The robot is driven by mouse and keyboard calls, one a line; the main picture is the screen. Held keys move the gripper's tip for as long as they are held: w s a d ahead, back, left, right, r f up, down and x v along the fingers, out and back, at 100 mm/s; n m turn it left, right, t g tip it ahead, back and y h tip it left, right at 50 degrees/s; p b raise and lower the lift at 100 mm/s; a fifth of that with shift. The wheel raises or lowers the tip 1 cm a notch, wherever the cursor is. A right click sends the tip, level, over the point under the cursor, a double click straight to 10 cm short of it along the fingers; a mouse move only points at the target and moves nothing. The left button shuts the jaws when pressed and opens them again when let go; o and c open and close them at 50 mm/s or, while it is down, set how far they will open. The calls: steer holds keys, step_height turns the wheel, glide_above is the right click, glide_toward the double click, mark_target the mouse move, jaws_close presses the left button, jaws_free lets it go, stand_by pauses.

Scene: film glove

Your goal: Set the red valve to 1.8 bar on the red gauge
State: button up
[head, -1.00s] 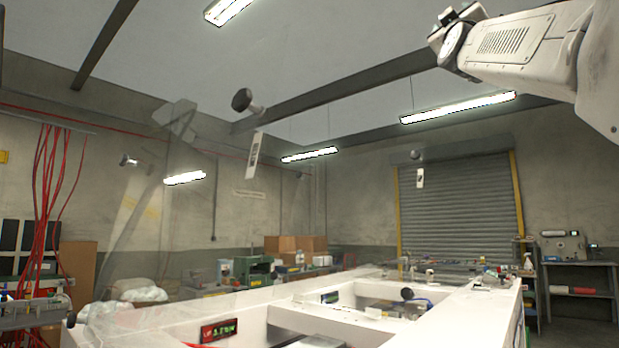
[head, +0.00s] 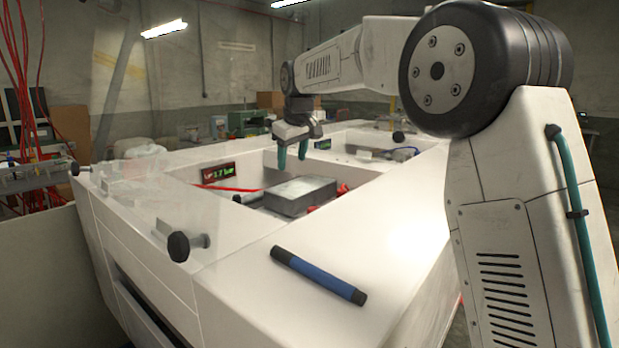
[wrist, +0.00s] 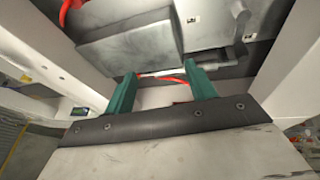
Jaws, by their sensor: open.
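A red-framed display (head: 218,173) with lit digits, apparently the red gauge, is on the inner wall of the white bench's recess. Its small digits look like 1.7 bar, but are hard to read. Red parts (head: 343,189) show at the right of the grey box in the recess; I cannot tell if one is the red valve. A red curved part (wrist: 65,12) shows at the top left of the wrist view. My gripper (head: 292,158) is open and empty above the recess, teal fingers pointing down. In the wrist view its fingers (wrist: 160,72) are apart.
A grey box (head: 300,196) sits in the recess, with a red hose (head: 232,188) by it. A blue and black cylinder (head: 318,275) lies on the white bench top (head: 235,270). A clear panel with black knobs (head: 179,246) is at the left. The recess walls surround the box.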

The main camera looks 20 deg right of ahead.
mark_target(313, 208)
steer(key=s+d+f+m+g, duration=0.1)
steer(key=s, duration=0.1)
steer(key=s+d+f+m+g, duration=0.1)
steer(key=s+g, duration=0.1)
steer(key=s+d+f+g, duration=0.1)
steer(key=s, duration=0.1)
steer(key=shift+s+d+f+m, duration=0.2)
steer(key=shift+s+f+m, duration=0.05)
steer(key=shift+f+m, duration=0.15)
steer(key=shift+s+f, duration=0.1)
steer(key=shift+f, duration=0.2)
step_height(313, 208, down, 7)
steer(key=shift+d+r, duration=0.1)
steer(key=c, duration=1)
steer(key=shift+o, duration=0.2)
